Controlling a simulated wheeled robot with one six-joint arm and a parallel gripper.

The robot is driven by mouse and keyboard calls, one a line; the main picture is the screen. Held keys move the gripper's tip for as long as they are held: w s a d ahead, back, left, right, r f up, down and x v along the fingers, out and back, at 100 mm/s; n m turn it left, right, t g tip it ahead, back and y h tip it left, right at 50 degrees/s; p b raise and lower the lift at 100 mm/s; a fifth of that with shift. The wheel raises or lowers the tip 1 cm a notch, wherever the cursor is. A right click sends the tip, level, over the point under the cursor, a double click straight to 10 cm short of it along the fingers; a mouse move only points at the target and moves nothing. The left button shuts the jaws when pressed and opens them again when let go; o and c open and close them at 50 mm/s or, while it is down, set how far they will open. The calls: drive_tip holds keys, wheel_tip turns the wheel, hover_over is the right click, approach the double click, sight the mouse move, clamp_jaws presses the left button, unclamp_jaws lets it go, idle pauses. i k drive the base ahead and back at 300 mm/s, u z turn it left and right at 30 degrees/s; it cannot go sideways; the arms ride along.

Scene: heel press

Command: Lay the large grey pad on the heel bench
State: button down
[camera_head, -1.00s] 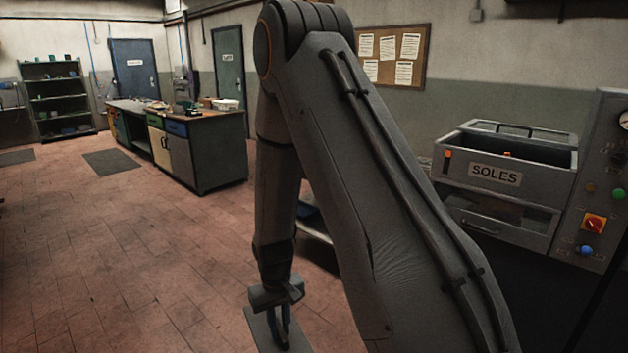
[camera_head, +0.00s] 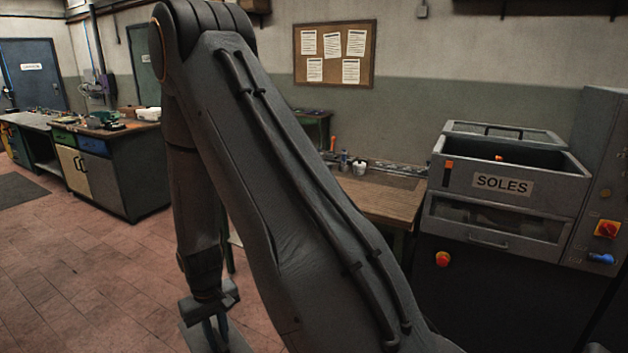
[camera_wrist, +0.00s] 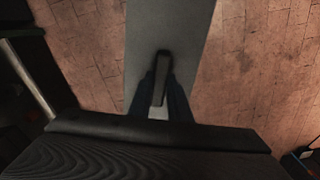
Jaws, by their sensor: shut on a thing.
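The large grey pad (camera_wrist: 168,25) is a flat grey plate reaching up and out of the wrist view. My gripper (camera_wrist: 162,75) is shut on it at its near part. In the head view my gripper (camera_head: 215,332) hangs low at the bottom edge, with part of the pad (camera_head: 194,340) showing beside the fingers. The pad is in the air above the tiled floor; its full outline is cut off. A wooden-topped bench (camera_head: 395,203) stands behind my arm, partly hidden. No label shows whether it is the heel bench.
A machine with a tray marked SOLES (camera_head: 502,185) and coloured knobs stands at the right. A long workbench (camera_head: 125,170) with drawers and clutter stands at the left. Small items line the wooden bench's back. The red tiled floor (camera_head: 90,265) at left is open.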

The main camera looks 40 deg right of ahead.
sight(374, 198)
drive_tip(key=z, duration=0.6)
drive_tip(key=i, duration=0.7)
drive_tip(key=z, duration=0.75)
